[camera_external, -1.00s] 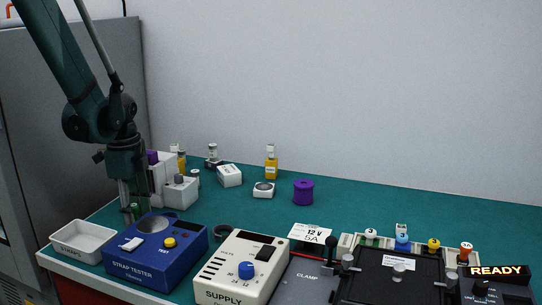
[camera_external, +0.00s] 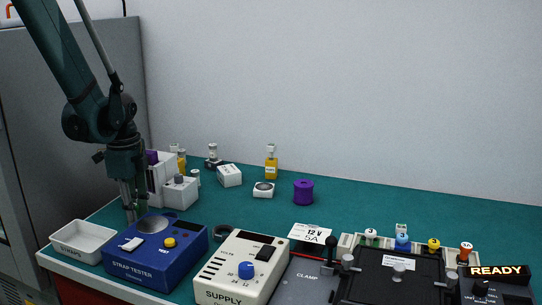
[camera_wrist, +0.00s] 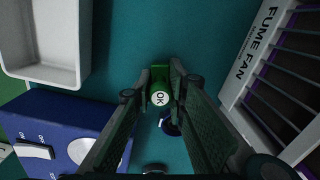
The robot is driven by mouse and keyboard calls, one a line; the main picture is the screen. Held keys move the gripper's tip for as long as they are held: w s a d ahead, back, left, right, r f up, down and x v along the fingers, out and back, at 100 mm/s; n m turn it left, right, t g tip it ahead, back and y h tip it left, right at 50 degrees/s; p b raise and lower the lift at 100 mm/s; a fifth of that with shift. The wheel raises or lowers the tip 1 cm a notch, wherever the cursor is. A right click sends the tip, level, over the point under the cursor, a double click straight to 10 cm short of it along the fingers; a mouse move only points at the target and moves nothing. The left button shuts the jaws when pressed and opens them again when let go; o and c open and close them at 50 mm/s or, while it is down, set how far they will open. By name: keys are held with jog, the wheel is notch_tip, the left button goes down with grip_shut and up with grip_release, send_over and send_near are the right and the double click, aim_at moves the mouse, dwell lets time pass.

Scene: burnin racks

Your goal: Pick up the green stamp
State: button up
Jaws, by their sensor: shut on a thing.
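The green stamp (camera_wrist: 160,92) shows in the wrist view, with a pale round end marked OK. My gripper (camera_wrist: 160,88) is shut on it, one finger on each side. In the external view my gripper (camera_external: 133,212) points down behind the blue strap tester (camera_external: 150,262), at the left of the bench. The stamp is hard to make out there between the fingers. I cannot tell whether it touches the bench.
The white straps tray (camera_external: 82,241) stands left of the strap tester, close to my gripper. The white fume fan box (camera_wrist: 262,50) is on the other side. Behind are a purple spool (camera_external: 303,192) and bottles. The back right of the bench is clear.

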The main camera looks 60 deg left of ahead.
jog(key=shift+r, duration=0.2)
jog(key=shift+r+p, duration=0.6)
jog(key=shift+r, duration=4.25)
jog(key=shift+r, duration=0.1)
